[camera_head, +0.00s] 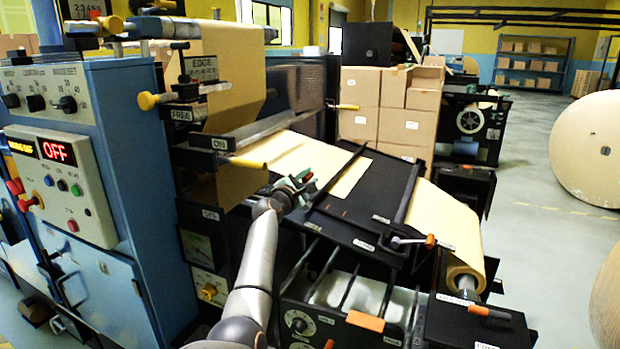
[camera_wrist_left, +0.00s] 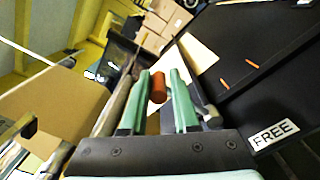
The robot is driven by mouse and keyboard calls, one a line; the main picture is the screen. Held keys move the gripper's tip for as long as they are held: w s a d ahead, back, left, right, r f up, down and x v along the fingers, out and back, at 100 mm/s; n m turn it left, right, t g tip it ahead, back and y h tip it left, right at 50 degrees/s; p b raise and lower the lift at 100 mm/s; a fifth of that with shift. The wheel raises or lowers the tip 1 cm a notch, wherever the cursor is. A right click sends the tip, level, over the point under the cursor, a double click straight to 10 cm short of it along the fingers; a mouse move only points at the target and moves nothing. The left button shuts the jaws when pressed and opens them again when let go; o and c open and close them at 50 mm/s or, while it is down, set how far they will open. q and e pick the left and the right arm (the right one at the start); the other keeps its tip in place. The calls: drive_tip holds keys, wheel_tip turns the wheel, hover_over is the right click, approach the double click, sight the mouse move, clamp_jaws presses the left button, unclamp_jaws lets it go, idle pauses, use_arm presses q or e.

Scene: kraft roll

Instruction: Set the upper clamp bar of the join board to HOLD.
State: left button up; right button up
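The join board (camera_head: 380,190) is a black sloping table with kraft paper over its upper part. The upper clamp bar (camera_head: 336,177) is a thin dark bar lying slantwise across it. My left gripper (camera_head: 297,187), with green fingers, is at the bar's near end. In the left wrist view an orange handle grip (camera_wrist_left: 158,87) shows between the two parted fingers (camera_wrist_left: 161,76), with narrow gaps beside it. In the head view the gripper hides this handle. A FREE label (camera_wrist_left: 272,133) is on the board's edge to the right. My right gripper is out of view.
The lower clamp's lever with an orange tip (camera_head: 430,241) sticks out at the board's near right. A paper roll (camera_head: 465,270) hangs beyond it. The blue control cabinet (camera_head: 110,150) stands left; stacked cartons (camera_head: 385,110) stand behind.

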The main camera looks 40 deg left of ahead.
use_arm(q)
drive_tip(key=o, duration=0.4)
drive_tip(key=shift+s+a+f, duration=0.2)
drive_tip(key=shift+a+f, duration=0.1)
drive_tip(key=shift+a, duration=0.25)
drive_tip(key=shift+o, duration=0.2)
drive_tip(key=shift+d, duration=0.1)
drive_tip(key=shift+s+r, duration=0.1)
drive_tip(key=shift+s+d, duration=0.15)
drive_tip(key=shift+s, duration=0.1)
drive_tip(key=p+v, duration=0.1)
drive_tip(key=v, duration=1)
drive_tip(key=shift+s+d, duration=0.2)
drive_tip(key=shift+s, duration=0.15)
